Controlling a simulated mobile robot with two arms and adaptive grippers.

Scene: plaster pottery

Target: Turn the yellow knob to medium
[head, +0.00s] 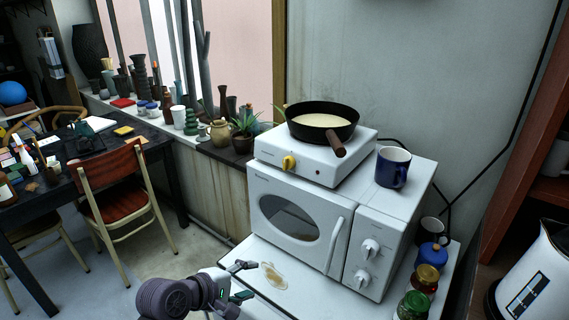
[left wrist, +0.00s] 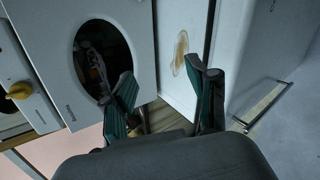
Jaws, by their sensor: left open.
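The yellow knob (head: 289,163) is on the front of a white hot plate (head: 318,172), which sits on top of a white microwave (head: 290,205). The knob also shows at the left edge of the left wrist view (left wrist: 20,90). My left gripper (head: 243,280) is low in front of the microwave, below and left of the knob and apart from it. In the left wrist view its two fingers (left wrist: 166,98) are spread and empty. My right gripper is in neither view.
A black pan (head: 322,112) with pale contents sits on the hot plate, its handle (head: 336,144) pointing forward. A blue mug (head: 393,167) stands on the microwave to the right. Several jars (head: 426,278) stand right of the microwave. A brown spill (head: 272,276) lies on the white surface in front.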

